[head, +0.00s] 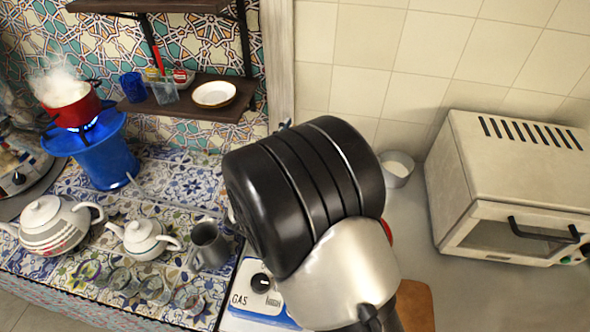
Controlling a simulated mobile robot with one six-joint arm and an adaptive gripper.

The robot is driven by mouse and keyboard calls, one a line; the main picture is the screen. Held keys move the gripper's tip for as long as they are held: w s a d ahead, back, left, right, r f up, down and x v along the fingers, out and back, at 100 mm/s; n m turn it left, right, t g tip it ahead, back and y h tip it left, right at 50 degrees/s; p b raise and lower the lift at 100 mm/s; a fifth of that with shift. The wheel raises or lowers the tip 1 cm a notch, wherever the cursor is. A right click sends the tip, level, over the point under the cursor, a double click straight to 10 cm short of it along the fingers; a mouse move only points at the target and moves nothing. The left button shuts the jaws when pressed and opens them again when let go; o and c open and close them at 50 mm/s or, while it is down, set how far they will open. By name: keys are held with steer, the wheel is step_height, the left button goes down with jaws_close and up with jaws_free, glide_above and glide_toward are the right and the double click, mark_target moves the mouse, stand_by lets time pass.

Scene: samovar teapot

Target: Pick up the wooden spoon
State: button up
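I cannot make out a wooden spoon for certain. On the lower wall shelf, a clear glass (164,90) stands near thin upright red and yellow items (157,62), too small to identify. My arm's large black and silver link fills the centre of the head view and hides part of the counter behind it. My gripper's fingers do not show.
A blue burner (98,155) holds a steaming red pot (75,108). Two teapots (48,226) (143,238), a grey mug (209,246) and several small glasses (155,290) stand on the tiled counter. A toaster oven (510,185) and brown board (414,305) are at right.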

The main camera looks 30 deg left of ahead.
steer(key=shift+c, duration=0.5)
jaws_close()
